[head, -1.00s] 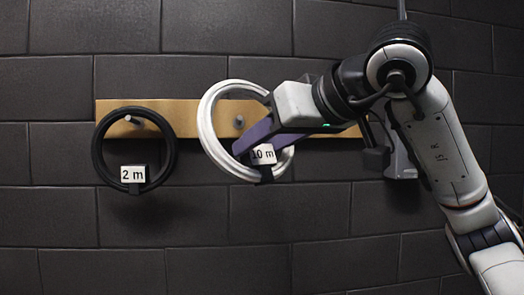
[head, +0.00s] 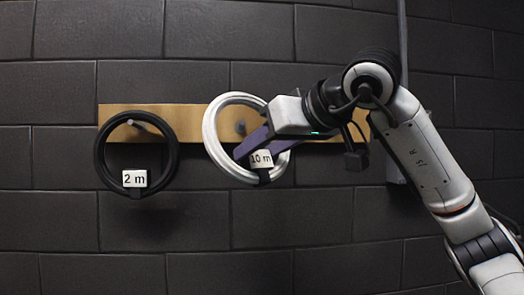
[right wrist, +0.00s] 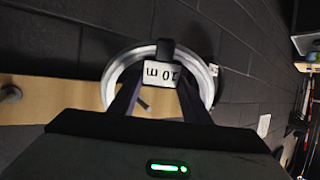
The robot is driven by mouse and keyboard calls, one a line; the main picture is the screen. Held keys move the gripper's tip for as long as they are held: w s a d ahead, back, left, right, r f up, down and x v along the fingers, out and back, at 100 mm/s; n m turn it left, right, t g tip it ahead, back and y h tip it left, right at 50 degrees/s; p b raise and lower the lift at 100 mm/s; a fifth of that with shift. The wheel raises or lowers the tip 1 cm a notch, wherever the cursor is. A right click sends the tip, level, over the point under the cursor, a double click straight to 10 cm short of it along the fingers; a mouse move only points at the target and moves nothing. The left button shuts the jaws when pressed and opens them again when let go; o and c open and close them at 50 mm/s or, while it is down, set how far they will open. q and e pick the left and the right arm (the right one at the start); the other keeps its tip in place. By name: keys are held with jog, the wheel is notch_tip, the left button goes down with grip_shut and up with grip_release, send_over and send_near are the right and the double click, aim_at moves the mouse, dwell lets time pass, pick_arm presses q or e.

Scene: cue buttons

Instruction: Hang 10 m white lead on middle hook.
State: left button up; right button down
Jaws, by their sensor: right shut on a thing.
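The white lead (head: 211,140) is a coiled ring with a "10 m" tag (head: 261,159) at its lower right. My right gripper (head: 256,154) is shut on the lead near the tag; its purple fingers cross the ring. The middle hook (head: 240,127) shows inside the ring's opening in the head view. In the right wrist view the hook (right wrist: 142,103) also shows within the white ring (right wrist: 108,88), between the fingers. I cannot tell whether the ring is around the hook or in front of its tip. My left gripper is not in view.
A tan board (head: 190,117) is fixed to a dark block wall. A black lead (head: 103,160) tagged "2 m" hangs on the left hook (head: 140,124). Another hook (right wrist: 11,93) shows bare in the right wrist view. The wall below is clear.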

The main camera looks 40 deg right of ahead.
jog(key=shift+w+d+f+b, duration=0.2)
jog(key=shift+w+d+f, duration=0.25)
jog(key=shift+w, duration=0.3)
jog(key=shift+w+d+f+b, duration=0.15)
jog(key=shift+w+d+f, duration=0.35)
jog(key=shift+w, duration=0.2)
jog(key=shift+w+d+f+b, duration=0.2)
jog(key=shift+w+d+f, duration=0.25)
jog(key=shift+w, duration=0.3)
jog(key=c, duration=1.3)
grip_release()
jog(key=o, duration=0.4)
jog(key=shift+w+d+f, duration=0.2)
jog(key=shift+w, duration=0.2)
jog(key=v, duration=1)
jog(key=shift+s+r, duration=0.25)
jog(key=shift+s, duration=0.05)
